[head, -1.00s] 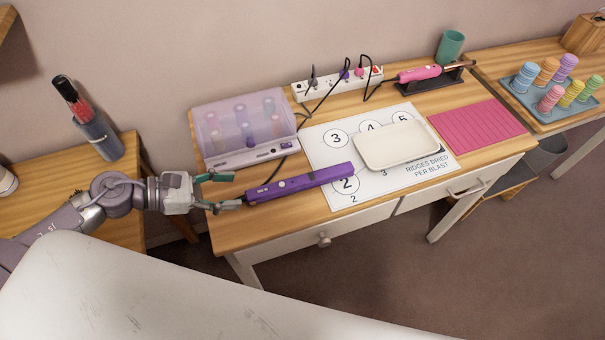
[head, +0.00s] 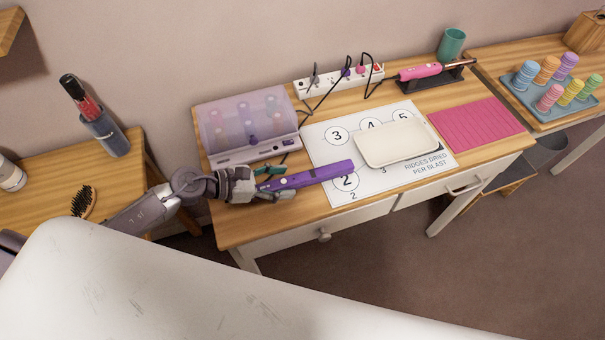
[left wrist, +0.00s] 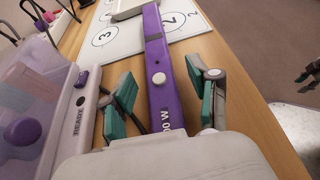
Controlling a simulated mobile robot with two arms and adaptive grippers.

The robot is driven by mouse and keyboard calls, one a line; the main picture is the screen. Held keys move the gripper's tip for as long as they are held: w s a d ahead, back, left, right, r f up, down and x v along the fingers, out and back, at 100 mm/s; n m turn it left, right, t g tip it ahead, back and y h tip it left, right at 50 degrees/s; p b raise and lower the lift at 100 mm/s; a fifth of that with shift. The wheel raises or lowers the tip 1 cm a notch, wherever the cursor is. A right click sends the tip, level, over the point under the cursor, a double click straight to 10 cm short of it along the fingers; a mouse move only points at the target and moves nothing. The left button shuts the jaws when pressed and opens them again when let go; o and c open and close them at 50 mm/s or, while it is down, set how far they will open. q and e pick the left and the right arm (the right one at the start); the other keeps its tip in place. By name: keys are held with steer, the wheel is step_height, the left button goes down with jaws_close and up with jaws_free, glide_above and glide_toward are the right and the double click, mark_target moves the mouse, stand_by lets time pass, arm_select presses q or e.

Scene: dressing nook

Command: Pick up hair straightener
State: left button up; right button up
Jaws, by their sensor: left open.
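The purple hair straightener (head: 318,176) lies on the wooden desk, its far end over the white numbered sheet. In the left wrist view the straightener (left wrist: 158,60) runs lengthwise between the teal finger pads, with a pale round button and "W" lettering on it. My left gripper (head: 277,182) is open around the near end of the straightener; in the left wrist view the gripper (left wrist: 165,103) has a pad on each side, with a gap visible at the left pad. The near end is hidden by the gripper.
A translucent lilac roller case (head: 222,152) stands close to the left gripper. A cream tray (head: 390,148) sits on the numbered sheet (head: 322,140). A power strip (head: 330,82) with black cords, a pink iron (head: 420,71) and a pink mat (head: 478,128) are farther away.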

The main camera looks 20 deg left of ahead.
arm_select(q)
jaws_close()
stand_by(0.3)
steer(key=shift+r, duration=0.1)
